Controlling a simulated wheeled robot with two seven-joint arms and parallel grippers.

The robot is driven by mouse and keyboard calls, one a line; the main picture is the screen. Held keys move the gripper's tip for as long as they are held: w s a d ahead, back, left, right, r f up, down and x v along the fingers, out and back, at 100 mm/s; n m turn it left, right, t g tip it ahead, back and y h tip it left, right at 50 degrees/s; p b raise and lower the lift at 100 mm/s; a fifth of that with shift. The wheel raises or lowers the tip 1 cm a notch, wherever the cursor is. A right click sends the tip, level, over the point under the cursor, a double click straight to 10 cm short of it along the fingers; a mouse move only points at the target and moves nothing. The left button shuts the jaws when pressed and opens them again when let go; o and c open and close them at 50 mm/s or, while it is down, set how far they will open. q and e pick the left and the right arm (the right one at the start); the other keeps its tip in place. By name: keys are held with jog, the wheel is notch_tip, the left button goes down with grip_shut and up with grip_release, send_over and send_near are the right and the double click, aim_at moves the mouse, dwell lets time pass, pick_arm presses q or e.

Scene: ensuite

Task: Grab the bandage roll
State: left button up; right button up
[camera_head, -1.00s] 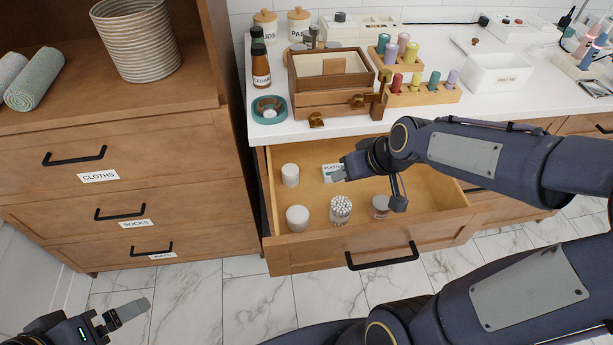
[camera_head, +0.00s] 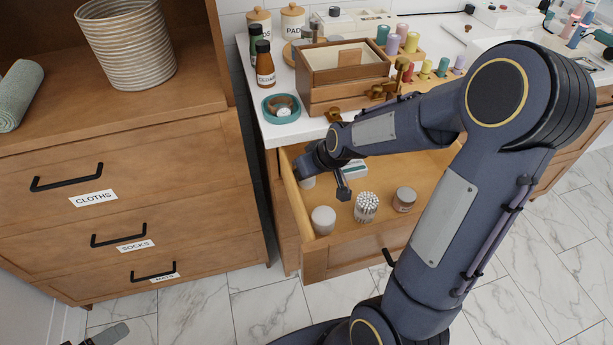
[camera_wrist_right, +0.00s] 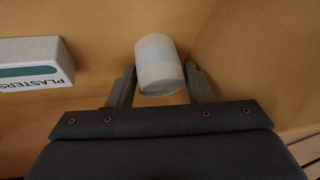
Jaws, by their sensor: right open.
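In the head view only a bit of the roll (camera_head: 308,183) shows below my right gripper (camera_head: 304,170). My right gripper is open inside the drawer. In the wrist view its two fingers lie on either side of the roll; whether they touch it I cannot tell. A second plain white roll-like item (camera_head: 323,220) stands nearer the drawer front. My left gripper (camera_head: 106,336) is cut off at the bottom left edge, away from the drawer.
The drawer (camera_head: 355,240) also holds a plasters box (camera_wrist_right: 35,62), a jar of cotton swabs (camera_head: 366,208) and a lidded jar (camera_head: 404,200). The counter above carries a wooden box (camera_head: 345,90), bottles and a teal dish (camera_head: 281,108). A wooden cabinet (camera_head: 140,190) stands at left.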

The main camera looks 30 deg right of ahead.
jog(key=c, duration=0.6)
jog(key=shift+s, duration=0.1)
